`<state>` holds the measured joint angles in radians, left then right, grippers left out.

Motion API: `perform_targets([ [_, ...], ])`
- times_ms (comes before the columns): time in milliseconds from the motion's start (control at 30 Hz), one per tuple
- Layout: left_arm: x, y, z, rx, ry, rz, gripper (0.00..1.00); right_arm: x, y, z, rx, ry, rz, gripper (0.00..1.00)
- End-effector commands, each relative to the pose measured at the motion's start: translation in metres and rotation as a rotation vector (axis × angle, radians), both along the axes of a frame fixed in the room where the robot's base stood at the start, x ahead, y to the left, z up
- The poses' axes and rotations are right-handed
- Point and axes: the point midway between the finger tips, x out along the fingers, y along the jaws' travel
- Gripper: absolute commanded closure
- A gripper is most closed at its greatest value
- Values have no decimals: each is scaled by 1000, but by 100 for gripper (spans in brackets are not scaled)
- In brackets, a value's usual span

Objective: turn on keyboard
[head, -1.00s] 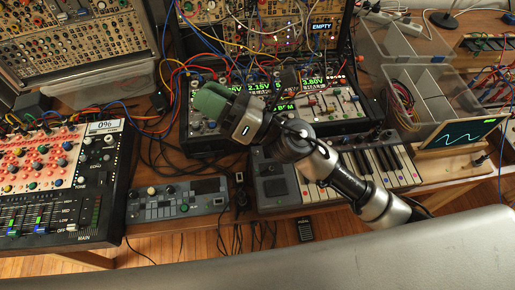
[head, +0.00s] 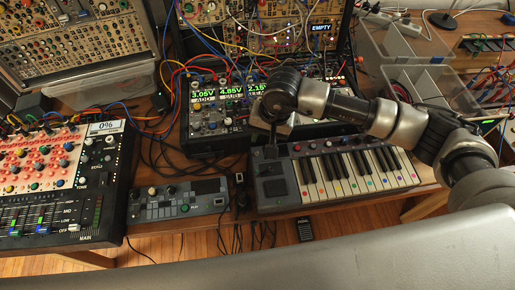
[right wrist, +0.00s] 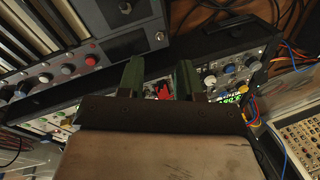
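The keyboard (head: 277,187) lies at the table's front edge, right of centre in the head view. It has white and black keys with coloured dots and a grey control panel at its left end. In the right wrist view its panel and knobs (right wrist: 92,60) fill the upper left. My right gripper (head: 271,148) points down over the keyboard's back left corner. In the right wrist view its two green fingers (right wrist: 159,66) stand apart with nothing held between them. I cannot tell whether it touches the keyboard. No power switch can be made out. My left gripper is not in view.
A synth case (head: 205,143) with green displays stands just behind the keyboard. A small grey controller (head: 177,201) lies to the left, and a mixer (head: 98,190) farther left. Loose cables run between them. Clear plastic bins (head: 440,90) and a small screen stand at the right.

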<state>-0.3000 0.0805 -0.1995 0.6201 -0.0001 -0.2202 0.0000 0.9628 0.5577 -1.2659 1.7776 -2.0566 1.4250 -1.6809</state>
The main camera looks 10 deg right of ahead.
Motion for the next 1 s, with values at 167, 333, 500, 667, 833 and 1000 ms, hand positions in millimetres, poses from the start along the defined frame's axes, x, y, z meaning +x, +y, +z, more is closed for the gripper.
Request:
perform_targets([
  [167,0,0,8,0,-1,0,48,1,8,-34,2,6,-2,65],
  [333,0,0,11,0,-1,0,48,3,14,-60,5,5,-1,65],
  [500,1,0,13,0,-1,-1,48,4,16,-74,4,3,-1,65],
  [667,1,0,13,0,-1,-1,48,5,17,-76,5,2,0,65],
  [833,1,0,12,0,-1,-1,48,5,17,-76,5,2,0,68],
  [1000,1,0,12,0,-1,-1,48,5,16,-76,5,2,-1,94],
])
